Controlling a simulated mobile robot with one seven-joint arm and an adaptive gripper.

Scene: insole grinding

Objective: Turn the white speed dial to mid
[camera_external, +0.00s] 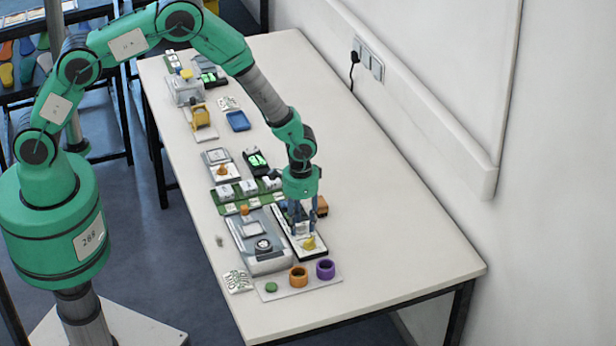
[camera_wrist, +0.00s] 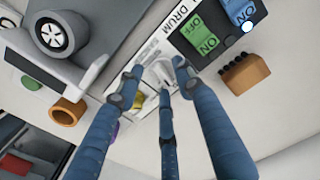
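The white dial (camera_wrist: 167,70) sits on a pale panel marked DRUM (camera_wrist: 180,18) and shows between the tips of my gripper (camera_wrist: 160,84) in the wrist view. The three blue fingers stand spread around it, pointing down at the panel. I cannot tell whether the tips touch the dial. Its setting cannot be read because the fingers cover part of it. In the external view my gripper (camera_external: 304,224) is low over the long white panel, and the dial is hidden behind the fingers. A yellow knob (camera_external: 309,243) stands on the panel's near end.
Left of the panel is a grey machine (camera_external: 266,262) with a dark round knob. Orange (camera_external: 298,276) and purple (camera_external: 326,269) rings stand in front. A brown block (camera_external: 321,205) is close to the right. The table's right side is clear.

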